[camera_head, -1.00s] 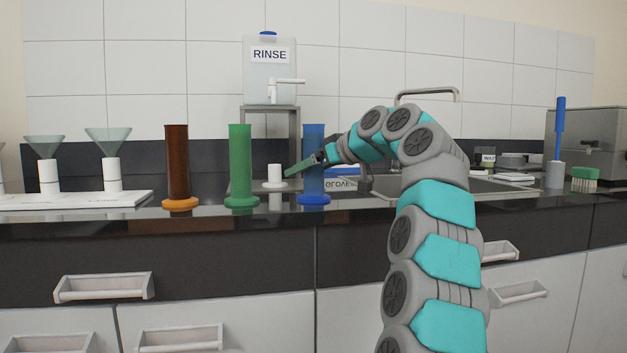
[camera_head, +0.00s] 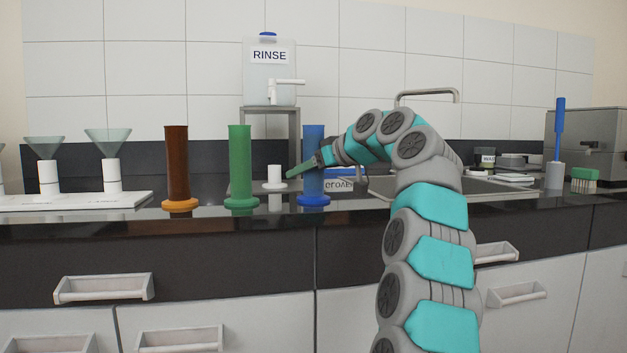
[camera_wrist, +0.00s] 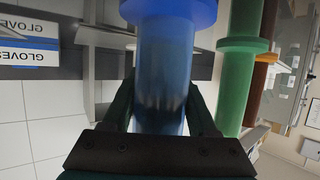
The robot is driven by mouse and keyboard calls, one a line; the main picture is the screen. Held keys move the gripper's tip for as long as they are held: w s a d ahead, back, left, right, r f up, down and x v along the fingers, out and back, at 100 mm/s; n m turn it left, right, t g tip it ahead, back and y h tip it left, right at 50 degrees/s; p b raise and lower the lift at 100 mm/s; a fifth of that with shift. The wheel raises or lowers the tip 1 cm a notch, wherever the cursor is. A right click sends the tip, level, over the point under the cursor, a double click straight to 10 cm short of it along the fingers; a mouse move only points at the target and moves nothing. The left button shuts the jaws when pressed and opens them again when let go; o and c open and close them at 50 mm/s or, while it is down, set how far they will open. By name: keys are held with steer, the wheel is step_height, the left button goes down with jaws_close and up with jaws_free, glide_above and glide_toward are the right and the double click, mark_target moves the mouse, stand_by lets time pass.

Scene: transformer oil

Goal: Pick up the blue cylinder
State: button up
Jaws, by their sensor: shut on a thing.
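The blue cylinder (camera_head: 314,139) stands upright on its round blue base on the dark counter, right of the green cylinder (camera_head: 240,165). My gripper (camera_head: 305,165) reaches in from the right and crosses the blue cylinder's middle. In the wrist view my gripper (camera_wrist: 160,105) is shut on the blue cylinder (camera_wrist: 166,65), with a dark finger on each side of its tube. The cylinder's blue base shows at the top of that view. Whether the base touches the counter or is slightly above it is hard to tell.
The green cylinder and a brown cylinder (camera_head: 177,165) with an orange base stand to the left. A small white cup-like piece (camera_head: 275,176) is close by on the left. A RINSE tank (camera_head: 270,75) stands on a stand behind. A gloves box (camera_head: 343,184) and sink lie to the right.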

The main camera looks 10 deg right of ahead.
mark_target(305, 153)
jaws_close()
steer(key=shift+r, duration=0.15)
steer(key=shift+r+p, duration=0.8)
steer(key=shift+p, duration=0.05)
step_height(305, 153, up, 2)
steer(key=shift+r+p, duration=0.1)
steer(key=shift+p, duration=0.8)
steer(key=s+d+b, duration=0.2)
steer(key=s+d, duration=0.2)
steer(key=s, duration=0.2)
steer(key=s+d+r+b, duration=0.1)
steer(key=s+d+b, duration=0.1)
steer(key=s+d, duration=0.2)
steer(key=s, duration=0.3)
steer(key=shift+s+d, duration=0.25)
steer(key=shift+d, duration=0.1)
steer(key=o, duration=0.6)
jaws_free()
jaws_close()
steer(key=shift+w, duration=0.1)
